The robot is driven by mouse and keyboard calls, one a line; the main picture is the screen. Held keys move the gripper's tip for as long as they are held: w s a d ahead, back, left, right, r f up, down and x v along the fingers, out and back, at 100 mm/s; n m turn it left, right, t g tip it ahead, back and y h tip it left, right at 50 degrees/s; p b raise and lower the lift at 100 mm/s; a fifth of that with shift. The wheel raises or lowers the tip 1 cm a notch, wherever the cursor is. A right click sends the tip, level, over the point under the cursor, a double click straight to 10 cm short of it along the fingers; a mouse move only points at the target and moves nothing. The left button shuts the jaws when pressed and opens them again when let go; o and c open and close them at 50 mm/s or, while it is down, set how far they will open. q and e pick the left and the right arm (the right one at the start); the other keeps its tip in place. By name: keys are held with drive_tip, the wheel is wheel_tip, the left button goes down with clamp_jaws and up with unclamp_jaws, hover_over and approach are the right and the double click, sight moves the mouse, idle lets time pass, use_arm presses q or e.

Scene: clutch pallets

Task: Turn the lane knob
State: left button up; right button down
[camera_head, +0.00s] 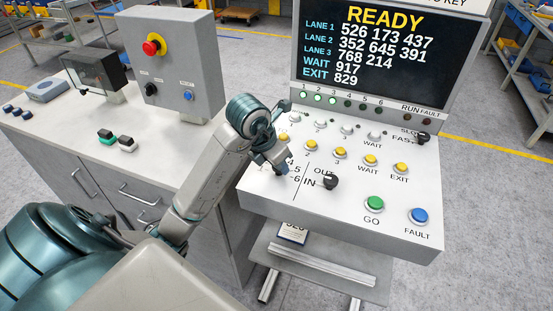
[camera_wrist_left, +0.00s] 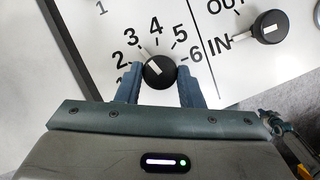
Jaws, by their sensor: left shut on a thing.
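The lane knob (camera_wrist_left: 160,71) is a round black knob with a white pointer line, on the white panel. Printed numbers 1 to 6 curve around it. In the left wrist view its pointer slants up and left, at about the 3. My left gripper (camera_wrist_left: 159,88) has its two blue-grey fingers on either side of the knob and is shut on it. In the head view my left gripper (camera_head: 282,168) is at the panel's left part and hides the knob. My right gripper is not in view.
Right of the lane knob is the black IN/OUT knob (camera_head: 330,182), its pointer toward IN. Yellow buttons (camera_head: 340,153), a green GO button (camera_head: 374,203) and a blue FAULT button (camera_head: 418,216) are on the panel. The screen (camera_head: 375,50) reads READY. A grey emergency-stop box (camera_head: 170,65) stands left.

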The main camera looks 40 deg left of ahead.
use_arm(q)
drive_tip(key=shift+r, duration=0.1)
drive_tip(key=o, duration=1)
drive_tip(key=shift+c, duration=0.2)
drive_tip(key=p+v, duration=0.7)
drive_tip(key=v, duration=0.3)
drive_tip(key=shift+s+r, duration=0.2)
drive_tip(key=shift+r, duration=0.1)
